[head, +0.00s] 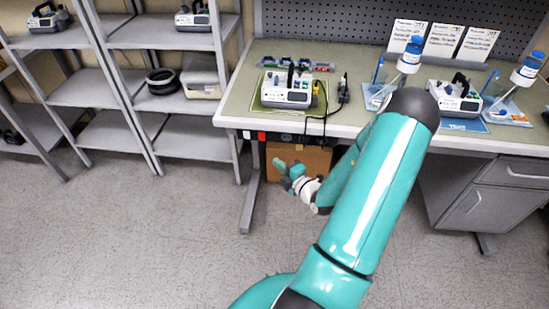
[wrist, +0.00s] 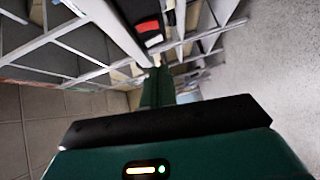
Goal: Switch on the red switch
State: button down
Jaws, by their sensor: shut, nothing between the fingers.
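The red switch (head: 262,136) sits on a dark strip fixed under the front edge of the workbench (head: 232,122). In the wrist view the red switch (wrist: 147,27) shows near the top, with a white piece beside it. Its on or off position is too small to tell. My teal gripper (head: 282,168) is in front of the bench, below and a little right of the switch, apart from it. In the wrist view my gripper (wrist: 157,68) appears shut and empty, its tip below the switch in the picture.
An infusion pump (head: 288,90) stands on a green mat on the bench, with a black cable (head: 325,110) hanging over the edge. A cardboard box (head: 312,160) is under the bench. A second pump (head: 455,97) stands at right. Shelves (head: 180,100) stand at left. The floor in front is clear.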

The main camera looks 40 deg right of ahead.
send_near(260, 140)
jog(key=w+a, duration=0.3)
jog(key=w+d, duration=0.3)
jog(key=shift+d+f, duration=0.15)
jog(key=shift+d, duration=0.1)
jog(key=shift+w+d+f, duration=0.1)
jog(key=shift+w+d, duration=0.05)
jog(key=shift+w, duration=0.05)
jog(key=shift+s, duration=0.1)
